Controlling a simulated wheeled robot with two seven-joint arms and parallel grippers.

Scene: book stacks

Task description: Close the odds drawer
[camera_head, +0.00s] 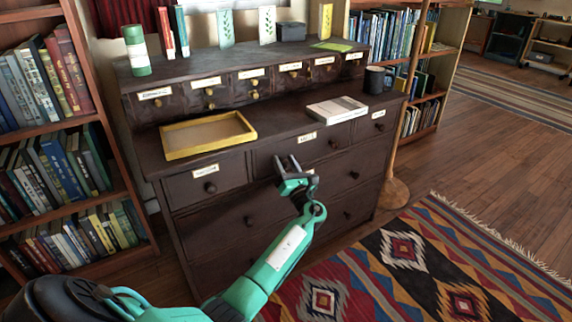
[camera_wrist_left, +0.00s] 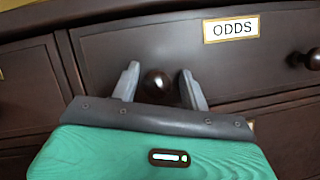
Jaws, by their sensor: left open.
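The odds drawer (camera_wrist_left: 225,75) is the dark wood drawer with the ODDS label (camera_wrist_left: 231,29) in the left wrist view. In the head view it appears to be the middle drawer (camera_head: 275,155) of the row under the top, with a small pale label. My left gripper (camera_head: 290,162) is open in front of its left part. In the left wrist view a round dark knob (camera_wrist_left: 155,83) shows between the spread fingers. I cannot tell whether the fingers touch it. The drawer front looks nearly flush; any small gap is hard to judge. My right gripper is not in view.
A yellow tray (camera_head: 207,134), a pale book (camera_head: 337,110) and a dark mug (camera_head: 374,79) stand on the dresser top. Another knob (camera_wrist_left: 313,58) is right of the label. Bookshelves (camera_head: 62,150) flank the dresser. A patterned rug (camera_head: 430,260) lies at the right front.

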